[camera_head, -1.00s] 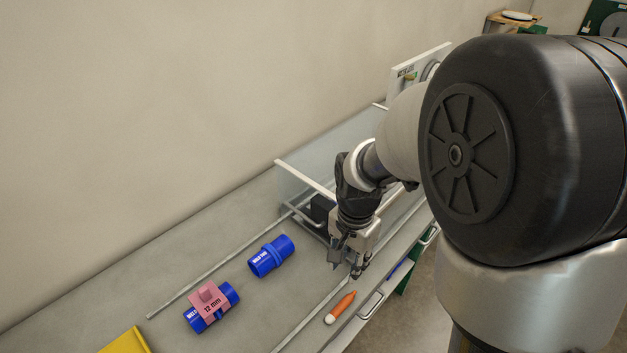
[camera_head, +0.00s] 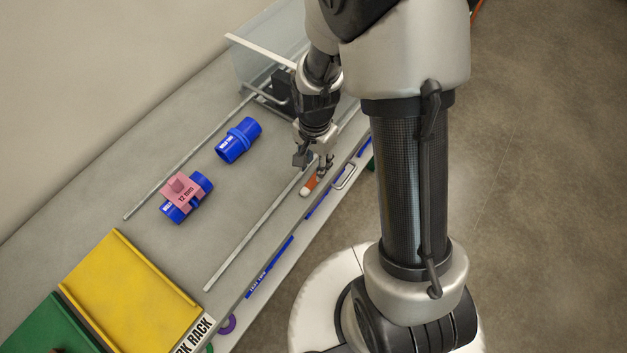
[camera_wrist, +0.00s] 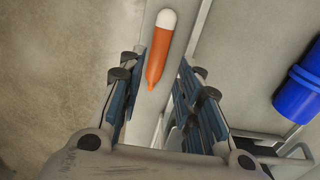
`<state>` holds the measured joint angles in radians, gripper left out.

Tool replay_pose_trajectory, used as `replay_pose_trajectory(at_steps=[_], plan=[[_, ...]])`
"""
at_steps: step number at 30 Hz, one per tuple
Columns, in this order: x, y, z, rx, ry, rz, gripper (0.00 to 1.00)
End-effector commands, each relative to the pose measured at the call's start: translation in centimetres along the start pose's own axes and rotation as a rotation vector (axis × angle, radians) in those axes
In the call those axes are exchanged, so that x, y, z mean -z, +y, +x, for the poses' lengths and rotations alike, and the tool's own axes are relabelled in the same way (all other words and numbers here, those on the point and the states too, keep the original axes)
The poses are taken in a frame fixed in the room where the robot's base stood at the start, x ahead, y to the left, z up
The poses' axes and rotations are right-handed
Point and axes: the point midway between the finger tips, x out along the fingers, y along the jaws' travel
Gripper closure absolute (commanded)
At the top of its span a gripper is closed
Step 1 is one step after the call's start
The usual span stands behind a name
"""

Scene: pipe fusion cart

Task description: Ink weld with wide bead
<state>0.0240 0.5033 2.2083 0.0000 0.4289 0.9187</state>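An orange marker with a white end (camera_wrist: 161,48) lies on the front strip of the cart top. In the head view the marker (camera_head: 309,187) is partly hidden by my gripper (camera_head: 313,166). In the wrist view my gripper (camera_wrist: 160,92) is open, its fingers apart on either side of the marker's tapered end, with nothing visibly held. A blue pipe with a raised middle band (camera_head: 238,140) lies on the cart top, left of my gripper. A second blue pipe (camera_head: 203,184) carries a pink block marked "12 mm" (camera_head: 180,193).
A yellow tray (camera_head: 130,290) and a green tray (camera_head: 50,325) lie at the lower left, by a rack label. Metal rails (camera_head: 240,247) run along the cart top. A clear-walled box (camera_head: 262,65) stands behind my gripper.

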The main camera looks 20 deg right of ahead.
Motion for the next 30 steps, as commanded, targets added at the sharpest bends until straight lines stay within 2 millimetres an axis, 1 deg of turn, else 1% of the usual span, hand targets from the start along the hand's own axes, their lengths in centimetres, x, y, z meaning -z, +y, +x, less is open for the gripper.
replay_pose_trajectory(at_steps=[6,10,17,28,30], plan=[[-0.4,0.5,3.3,-0.004,-0.003,0.000,0.68],[-0.3,0.4,4.8,-0.003,-0.002,0.000,0.68],[-0.3,0.3,4.8,0.000,0.000,0.000,0.68],[-0.3,0.3,4.8,-0.001,0.000,0.000,0.92],[-0.3,0.3,4.8,-0.001,0.000,0.000,0.94]])
